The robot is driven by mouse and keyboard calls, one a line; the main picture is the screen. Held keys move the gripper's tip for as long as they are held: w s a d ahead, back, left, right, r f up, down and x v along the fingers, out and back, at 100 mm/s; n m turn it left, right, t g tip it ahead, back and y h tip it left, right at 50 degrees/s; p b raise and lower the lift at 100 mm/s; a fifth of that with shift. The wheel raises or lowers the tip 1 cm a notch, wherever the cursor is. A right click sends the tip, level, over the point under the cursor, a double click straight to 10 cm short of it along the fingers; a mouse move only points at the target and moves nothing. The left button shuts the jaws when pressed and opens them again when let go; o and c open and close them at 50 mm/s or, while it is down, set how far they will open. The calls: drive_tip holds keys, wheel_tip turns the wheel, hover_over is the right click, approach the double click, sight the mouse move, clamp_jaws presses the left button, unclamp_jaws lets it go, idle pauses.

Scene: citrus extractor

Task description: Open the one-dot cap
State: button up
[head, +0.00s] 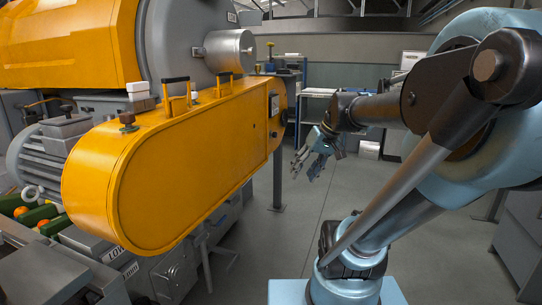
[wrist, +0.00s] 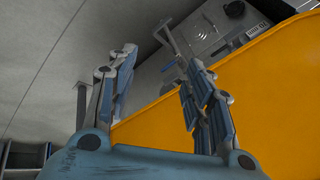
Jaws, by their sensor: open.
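My gripper (head: 308,165) hangs in the air to the right of the yellow belt guard (head: 180,165), apart from it. Its fingers are spread and empty; in the wrist view (wrist: 160,78) they show at left and right with a gap between them. The yellow guard fills the right of the wrist view (wrist: 265,90), beyond the fingers. I cannot make out a cap with one dot in either view. A dark knob (head: 128,121) stands on top of the guard, but no dots show on it.
A grey motor (head: 45,150) and a large steel drum (head: 185,45) stand behind the guard. A thin post (head: 278,180) stands on the floor near my gripper. Open grey floor (head: 320,220) lies right of the guard. A shelf (head: 320,105) is further back.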

drive_tip(key=s+d+f+m+h, duration=0.1)
drive_tip(key=s+d+f+h, duration=0.1)
drive_tip(key=s+d+f, duration=0.4)
drive_tip(key=s+d+f+m+h, duration=0.2)
drive_tip(key=s+f+h, duration=0.15)
drive_tip(key=f, duration=0.35)
drive_tip(key=n+t+y, duration=0.4)
drive_tip(key=n+y, duration=0.6)
drive_tip(key=y, duration=0.8)
approach(253, 51)
drive_tip(key=x, duration=1.1)
drive_tip(key=shift+w, duration=0.2)
drive_tip(key=shift+c, duration=0.6)
clamp_jaws()
